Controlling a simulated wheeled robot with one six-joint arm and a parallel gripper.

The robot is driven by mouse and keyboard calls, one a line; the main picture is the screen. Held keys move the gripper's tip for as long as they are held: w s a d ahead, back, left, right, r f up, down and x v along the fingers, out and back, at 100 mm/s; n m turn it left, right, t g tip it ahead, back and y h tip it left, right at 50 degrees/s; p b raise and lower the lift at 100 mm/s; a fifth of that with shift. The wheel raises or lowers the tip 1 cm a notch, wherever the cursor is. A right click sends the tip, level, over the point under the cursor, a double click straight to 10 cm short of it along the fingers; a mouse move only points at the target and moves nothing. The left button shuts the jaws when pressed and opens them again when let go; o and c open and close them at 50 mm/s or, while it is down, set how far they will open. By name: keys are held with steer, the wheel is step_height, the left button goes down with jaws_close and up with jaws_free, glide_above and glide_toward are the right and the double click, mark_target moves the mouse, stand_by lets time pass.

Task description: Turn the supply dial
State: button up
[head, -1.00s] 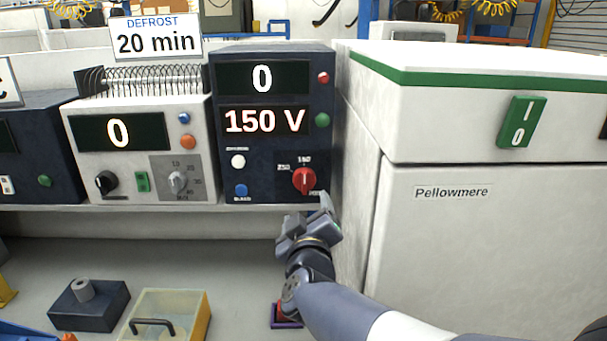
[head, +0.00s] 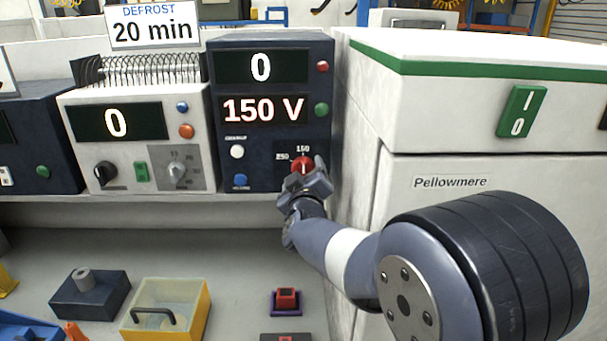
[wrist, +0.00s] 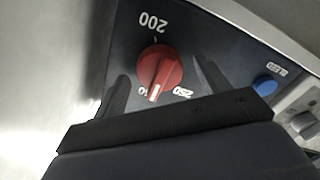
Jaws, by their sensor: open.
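The supply dial is a red round knob (head: 302,165) at the lower right of the dark supply unit (head: 222,160). In the wrist view the knob (wrist: 160,68) has a raised grip bar with a white mark pointing down, beside the partly hidden label at the lower left. Labels 200 and 250 also show there. The unit's displays read 0 and 150 V. My gripper (head: 308,178) is at the knob in the head view and covers its lower part. In the wrist view its open fingers (wrist: 161,72) stand on either side of the knob, apart from it.
A white unit with a grey knob (head: 176,170) stands to the left. A white cabinet (head: 400,170) marked Pellowmere stands close on the right, with a green switch (head: 521,112). Below are a yellow box with a handle (head: 190,322) and a dark block (head: 90,297).

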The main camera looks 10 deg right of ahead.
steer(key=shift+c, duration=0.4)
steer(key=c, duration=0.9)
steer(key=shift+m+b, duration=0.3)
steer(key=shift+f+m+b, duration=0.1)
steer(key=shift+m+b, duration=0.4)
steer(key=shift+m, duration=0.4)
steer(key=shift+m+b, duration=0.65)
steer(key=shift+m, duration=0.95)
steer(key=o, duration=1)
